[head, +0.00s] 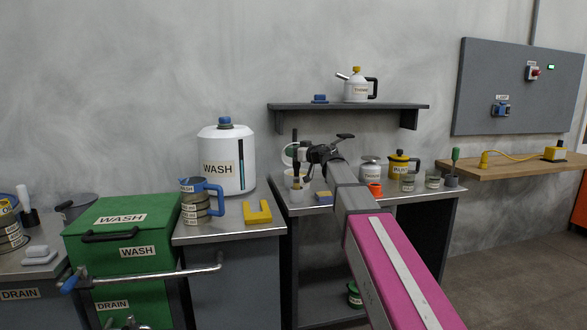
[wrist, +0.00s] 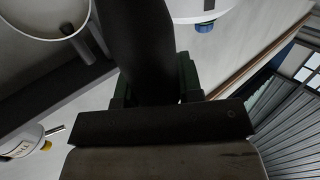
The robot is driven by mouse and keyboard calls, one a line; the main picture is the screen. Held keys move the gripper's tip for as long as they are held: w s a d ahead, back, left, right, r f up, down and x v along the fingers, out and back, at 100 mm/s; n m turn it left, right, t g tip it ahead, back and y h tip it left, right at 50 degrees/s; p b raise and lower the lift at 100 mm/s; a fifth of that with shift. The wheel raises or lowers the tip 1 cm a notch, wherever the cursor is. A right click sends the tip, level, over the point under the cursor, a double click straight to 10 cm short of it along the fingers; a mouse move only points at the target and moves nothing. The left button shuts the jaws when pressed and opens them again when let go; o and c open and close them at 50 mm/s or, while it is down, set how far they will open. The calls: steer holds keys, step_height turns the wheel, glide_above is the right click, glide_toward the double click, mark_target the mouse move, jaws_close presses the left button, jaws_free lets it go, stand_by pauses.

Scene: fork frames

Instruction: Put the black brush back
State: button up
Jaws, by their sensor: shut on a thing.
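My gripper (head: 307,157) is over the left part of the middle bench and is shut on the black brush. The brush shows in the head view as a thin dark upright handle (head: 294,138) just left of the jaws. In the wrist view its thick black handle (wrist: 150,45) runs up from between the fingers (wrist: 158,92). Its lower end is close to a pale cup (head: 298,181) on the bench; I cannot tell whether it is inside or in front of it. A green brush (head: 455,156) stands upright in a dark holder (head: 450,181) at the bench's right end.
A pale hoop (head: 287,155) is close left of my gripper. A white WASH tank (head: 222,160), a blue-handled jug (head: 203,200) and a yellow U-shaped block (head: 257,213) are to the left. An orange cup (head: 375,189) and yellow can (head: 400,164) are right. A shelf (head: 345,107) hangs above.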

mark_target(294, 163)
steer(key=shift+f, duration=2.4)
steer(key=o, duration=1)
